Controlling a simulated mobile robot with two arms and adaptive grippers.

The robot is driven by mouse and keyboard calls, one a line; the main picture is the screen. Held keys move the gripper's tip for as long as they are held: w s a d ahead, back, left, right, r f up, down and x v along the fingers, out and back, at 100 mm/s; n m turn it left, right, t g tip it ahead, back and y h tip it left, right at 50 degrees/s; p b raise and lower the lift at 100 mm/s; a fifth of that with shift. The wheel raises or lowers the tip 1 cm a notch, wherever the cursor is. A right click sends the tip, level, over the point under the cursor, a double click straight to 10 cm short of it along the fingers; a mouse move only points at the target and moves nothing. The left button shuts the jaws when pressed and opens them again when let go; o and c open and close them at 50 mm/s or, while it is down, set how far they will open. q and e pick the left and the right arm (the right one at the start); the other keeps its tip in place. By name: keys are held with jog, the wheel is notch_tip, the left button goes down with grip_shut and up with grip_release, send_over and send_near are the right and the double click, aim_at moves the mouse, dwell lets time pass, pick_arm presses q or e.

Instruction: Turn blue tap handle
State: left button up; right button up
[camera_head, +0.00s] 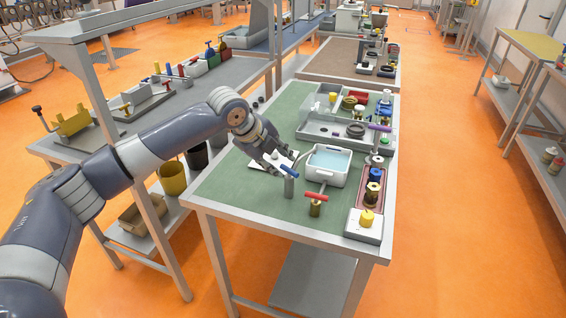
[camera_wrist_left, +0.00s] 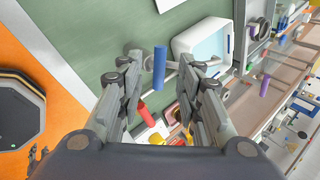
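The blue tap handle (camera_head: 289,172) is a short bar on top of a grey post (camera_head: 289,187) that stands upright on the green table top. In the left wrist view the blue handle (camera_wrist_left: 159,67) lies lengthwise between the two fingers of my left gripper (camera_wrist_left: 161,72), with a gap on either side. My left gripper (camera_head: 279,160) is open and close to the handle, with no contact that I can make out. My right gripper is in neither view.
A red handle (camera_head: 316,196) on a brass body stands just right of the post. A white basin (camera_head: 318,179) of pale blue water is behind it. Several knobs and valves line the table's right side. The front left of the green table (camera_head: 225,195) is clear.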

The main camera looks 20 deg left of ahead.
aim_at(285, 168)
pick_arm(q)
jog(key=shift+x, duration=1.1)
jog(key=shift+w+d+f, duration=0.1)
jog(key=shift+w+f, duration=0.1)
jog(key=shift+f, duration=0.2)
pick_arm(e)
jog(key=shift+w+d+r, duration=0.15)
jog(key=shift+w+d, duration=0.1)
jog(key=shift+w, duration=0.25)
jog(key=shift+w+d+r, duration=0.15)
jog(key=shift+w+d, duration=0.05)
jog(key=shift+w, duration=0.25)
pick_arm(q)
jog(key=shift+c, duration=0.3)
grip_shut()
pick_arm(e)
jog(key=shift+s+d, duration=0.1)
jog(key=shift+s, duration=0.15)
